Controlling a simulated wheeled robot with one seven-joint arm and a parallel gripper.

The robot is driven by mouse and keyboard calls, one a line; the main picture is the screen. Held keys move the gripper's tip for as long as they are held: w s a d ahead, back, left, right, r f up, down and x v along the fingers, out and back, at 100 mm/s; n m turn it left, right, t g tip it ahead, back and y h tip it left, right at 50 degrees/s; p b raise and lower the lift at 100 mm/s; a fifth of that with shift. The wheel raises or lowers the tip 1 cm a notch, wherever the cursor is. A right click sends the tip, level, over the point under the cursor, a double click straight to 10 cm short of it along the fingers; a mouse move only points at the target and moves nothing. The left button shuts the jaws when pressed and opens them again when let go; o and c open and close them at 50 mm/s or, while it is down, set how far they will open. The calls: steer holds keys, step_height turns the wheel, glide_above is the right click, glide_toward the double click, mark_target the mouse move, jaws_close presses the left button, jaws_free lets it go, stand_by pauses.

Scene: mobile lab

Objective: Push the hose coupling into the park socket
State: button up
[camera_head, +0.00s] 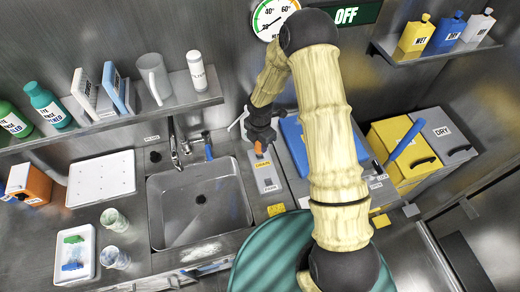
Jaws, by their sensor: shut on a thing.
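My gripper (260,137) is at the end of my arm, just right of the sink, pointing down. It is shut on a small orange piece, which looks like the hose coupling (258,149). The coupling is above the back end of a narrow grey panel (268,186) that has small fittings and labels on it. The park socket cannot be told apart for certain; it may be one of the fittings on this panel. Whether the coupling touches the panel cannot be seen. My arm covers part of the counter to the right.
A steel sink (200,205) with a tap (173,145) and a blue-handled fitting (208,148) lies to the left. A blue lid (297,145) and yellow and grey bins (400,145) stand right. A loaded shelf (110,117) runs above the counter's left part.

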step_height(320, 180, up, 5)
steer(key=shift+r+b, duration=0.1)
steer(key=shift+b, duration=0.25)
steer(key=shift+d, duration=0.1)
stand_by(0.4)
